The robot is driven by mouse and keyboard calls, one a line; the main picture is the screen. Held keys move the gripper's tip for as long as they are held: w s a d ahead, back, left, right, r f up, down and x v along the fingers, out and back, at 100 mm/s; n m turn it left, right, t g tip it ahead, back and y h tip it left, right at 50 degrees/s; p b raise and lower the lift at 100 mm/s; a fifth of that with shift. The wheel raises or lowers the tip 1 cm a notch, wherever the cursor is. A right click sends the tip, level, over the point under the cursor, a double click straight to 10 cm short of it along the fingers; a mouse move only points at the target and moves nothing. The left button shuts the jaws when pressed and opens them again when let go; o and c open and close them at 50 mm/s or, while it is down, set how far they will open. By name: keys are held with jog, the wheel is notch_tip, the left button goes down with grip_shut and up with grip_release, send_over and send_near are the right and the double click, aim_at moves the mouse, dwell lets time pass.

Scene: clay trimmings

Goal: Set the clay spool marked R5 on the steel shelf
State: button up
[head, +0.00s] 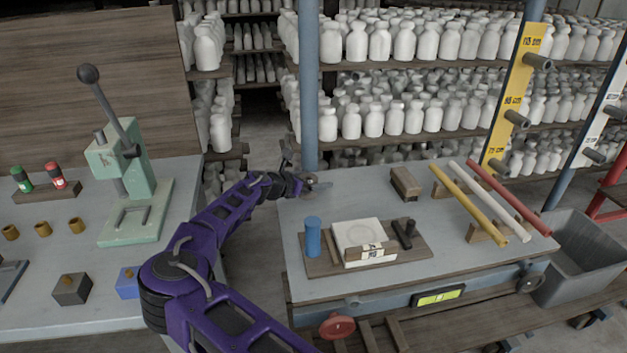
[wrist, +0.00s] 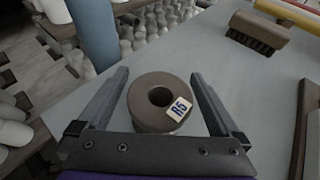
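The clay spool marked R5 (wrist: 143,112) is a thick brown-grey ring with a round hole and a white label with blue "R5". It sits on the grey worktop (wrist: 262,78) between the two fingers of my gripper (wrist: 160,74). The fingers are spread, with a narrow gap on each side of the spool. In the head view my gripper (head: 316,185) is at the back left corner of the right-hand table (head: 350,193), beside a blue-grey post; I cannot make out the spool there. I cannot tell which surface is the steel shelf.
The blue post (head: 309,90) stands close behind my gripper, with racks of white bottles (head: 395,118) beyond. A brush (head: 405,184), a wooden board (head: 312,268) with a white block, and coloured rods (head: 468,200) lie on the table. A green press (head: 137,200) stands left.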

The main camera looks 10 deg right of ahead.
jog(key=shift+r, duration=0.1)
jog(key=shift+s+a+r, duration=0.15)
jog(key=shift+a+r, duration=0.05)
jog(key=p+v, duration=0.1)
jog(key=v, duration=1)
jog(key=shift+s+a, duration=0.15)
jog(key=shift+a, duration=0.05)
